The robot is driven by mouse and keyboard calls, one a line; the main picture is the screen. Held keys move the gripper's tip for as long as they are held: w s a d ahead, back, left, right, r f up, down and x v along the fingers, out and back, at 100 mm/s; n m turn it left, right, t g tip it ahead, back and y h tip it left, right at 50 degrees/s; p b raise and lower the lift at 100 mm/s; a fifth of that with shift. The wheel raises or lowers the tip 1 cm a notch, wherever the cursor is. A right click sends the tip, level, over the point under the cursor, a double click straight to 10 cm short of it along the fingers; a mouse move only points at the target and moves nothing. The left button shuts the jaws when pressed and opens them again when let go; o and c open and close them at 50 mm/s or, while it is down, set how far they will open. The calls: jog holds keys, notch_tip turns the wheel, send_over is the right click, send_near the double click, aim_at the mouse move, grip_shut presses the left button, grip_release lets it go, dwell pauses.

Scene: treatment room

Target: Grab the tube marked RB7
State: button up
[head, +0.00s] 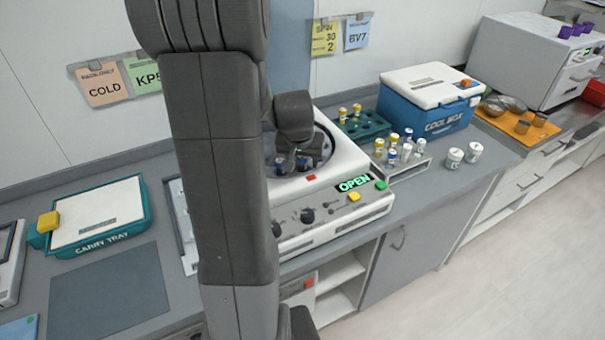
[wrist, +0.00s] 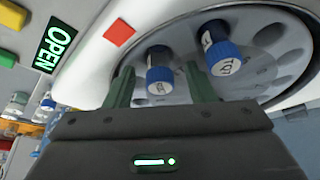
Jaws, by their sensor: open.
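My gripper (wrist: 157,71) is open in the wrist view, its two green fingers spread on either side of a blue-capped tube (wrist: 159,80). The small print on that tube is too small to read. A second blue-capped tube (wrist: 226,60) stands to the right, outside the right finger; its cap print seems to begin with TQ. Both tubes sit in the grey round rotor (wrist: 262,62) of the centrifuge. In the head view my gripper (head: 300,158) is down at the open centrifuge (head: 335,180), partly hidden by my arm. I cannot make out RB7 on any tube.
A lit OPEN sign (head: 354,184) is on the centrifuge front. To its right are a green rack (head: 365,130) and a white rack (head: 408,170) with several tubes, and a blue cool box (head: 430,118). A carry tray (head: 97,215) lies left.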

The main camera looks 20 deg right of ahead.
grip_shut()
jog(key=shift+r, duration=0.1)
